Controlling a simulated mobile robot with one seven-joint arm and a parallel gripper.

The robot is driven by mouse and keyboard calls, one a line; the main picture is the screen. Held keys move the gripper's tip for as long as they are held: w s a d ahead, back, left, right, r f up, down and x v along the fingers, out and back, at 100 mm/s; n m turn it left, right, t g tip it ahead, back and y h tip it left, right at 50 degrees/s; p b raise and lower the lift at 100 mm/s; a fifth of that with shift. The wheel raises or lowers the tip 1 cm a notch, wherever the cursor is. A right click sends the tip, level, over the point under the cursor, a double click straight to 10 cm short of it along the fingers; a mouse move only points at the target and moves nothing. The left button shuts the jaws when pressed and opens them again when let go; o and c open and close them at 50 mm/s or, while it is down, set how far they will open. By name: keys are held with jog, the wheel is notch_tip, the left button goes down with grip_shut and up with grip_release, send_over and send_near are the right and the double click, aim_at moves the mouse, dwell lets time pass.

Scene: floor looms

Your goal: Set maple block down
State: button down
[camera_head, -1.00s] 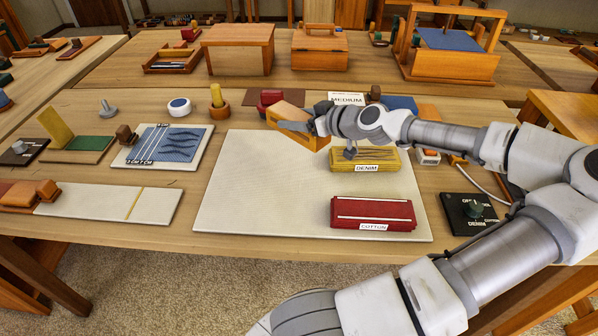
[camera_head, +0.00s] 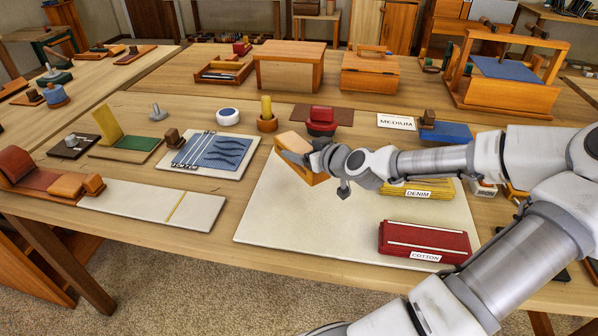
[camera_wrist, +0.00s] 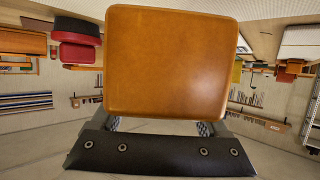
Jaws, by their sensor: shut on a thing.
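The maple block (camera_head: 312,174) is orange-brown with a paler top and shows at the back left part of the pale mat (camera_head: 300,229). My gripper (camera_head: 293,157) is shut on it. Whether the block touches the mat or hangs just above it I cannot tell. In the wrist view the block (camera_wrist: 170,60) fills the upper middle as a smooth orange-brown face. The gripper (camera_wrist: 160,127) is below it there, with its fingers partly hidden by the block.
A yellow DENIM box (camera_head: 440,188) and a red COTTON box (camera_head: 423,238) stand on the mat's right. A blue-patterned board (camera_head: 214,152) lies left of the mat. A red-topped object (camera_head: 321,118) and a yellow peg (camera_head: 266,107) stand behind. The mat's front left is clear.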

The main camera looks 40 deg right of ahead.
jog(key=shift+w+a+f, duration=0.35)
jog(key=shift+a, duration=0.1)
jog(key=shift+f+b, duration=1)
jog(key=shift+f, duration=0.95)
jog(key=shift+f, duration=0.15)
grip_release()
